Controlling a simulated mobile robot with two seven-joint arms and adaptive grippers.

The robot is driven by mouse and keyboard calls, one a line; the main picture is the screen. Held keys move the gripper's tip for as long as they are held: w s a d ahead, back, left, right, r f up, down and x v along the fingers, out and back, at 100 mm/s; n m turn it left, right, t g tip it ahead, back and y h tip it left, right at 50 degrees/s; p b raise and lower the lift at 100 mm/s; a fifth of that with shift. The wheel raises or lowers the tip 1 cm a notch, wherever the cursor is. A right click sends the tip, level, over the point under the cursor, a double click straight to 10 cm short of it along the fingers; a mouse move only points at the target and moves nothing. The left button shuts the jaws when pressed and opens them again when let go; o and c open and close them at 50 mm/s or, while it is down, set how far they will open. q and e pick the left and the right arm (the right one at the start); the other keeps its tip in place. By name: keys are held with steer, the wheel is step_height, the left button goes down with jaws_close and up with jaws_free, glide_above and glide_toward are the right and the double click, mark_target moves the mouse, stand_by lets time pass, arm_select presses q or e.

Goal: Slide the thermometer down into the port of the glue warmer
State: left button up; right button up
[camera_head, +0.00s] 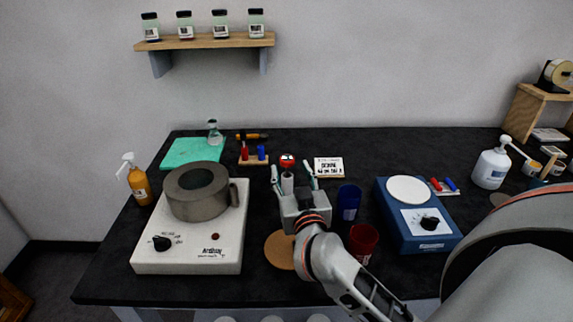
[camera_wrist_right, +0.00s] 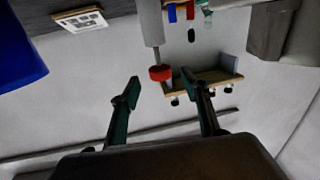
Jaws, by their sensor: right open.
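The thermometer (camera_head: 287,161) has a round red head with a pale face and stands upright on a white cylinder (camera_head: 287,183). In the right wrist view, which is upside down, its red head (camera_wrist_right: 160,73) and thin stem show below that cylinder (camera_wrist_right: 150,22). My right gripper (camera_head: 291,167) is open, with one finger on each side of the thermometer; its fingers (camera_wrist_right: 160,78) also show in the wrist view. I cannot tell whether they touch it. What looks like the glue warmer is a white heater (camera_head: 190,258) bearing a grey pot (camera_head: 197,213); I cannot make out its port.
A cork mat (camera_head: 279,249) lies beside my right arm. A red-and-blue rack (camera_head: 253,158) and a card (camera_head: 329,167) lie behind.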

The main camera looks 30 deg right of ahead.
mark_target(288, 164)
steer(key=b+x, duration=0.1)
steer(key=x, duration=0.4)
steer(key=shift+w+r, duration=0.1)
steer(key=shift+w, duration=0.1)
steer(key=c, duration=1.1)
